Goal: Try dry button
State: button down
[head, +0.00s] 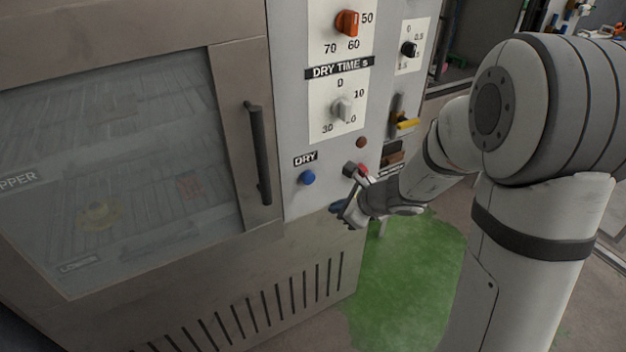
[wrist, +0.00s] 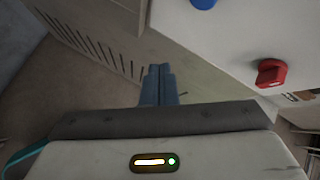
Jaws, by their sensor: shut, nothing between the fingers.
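The blue dry button (head: 307,177) is on the grey control panel (head: 290,120), under a black "DRY" label (head: 305,159). In the wrist view the blue button (wrist: 204,3) shows only in part at the top edge. My gripper (head: 338,208) is low in front of the panel, below and to the right of the button and apart from it. In the wrist view my gripper's fingers (wrist: 160,72) are together with nothing between them, below the panel's lower edge.
A red switch (wrist: 272,73) sits right of the button. Above are the white dry time dial (head: 342,108) and orange dial (head: 347,22). The closed glass door (head: 110,170) has a dark vertical handle (head: 258,152) left of the panel. Green floor (head: 410,280) lies below my arm.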

aim_at(316, 183)
jog(key=w+a+p, duration=0.2)
jog(key=w+a, duration=0.3)
jog(key=w, duration=0.2)
jog(key=shift+w, duration=0.2)
jog(key=shift+a, duration=0.1)
dwell(2.1)
jog(key=shift+w+a, duration=0.1)
jog(key=shift+w, duration=0.1)
jog(key=shift+w+a, duration=0.25)
jog(key=shift+w, duration=0.1)
dwell(0.7)
dwell(0.3)
jog(key=shift+s+d+b, duration=0.3)
jog(key=shift+s+d, duration=0.2)
jog(key=shift+s, duration=0.15)
jog(key=shift+s, duration=0.1)
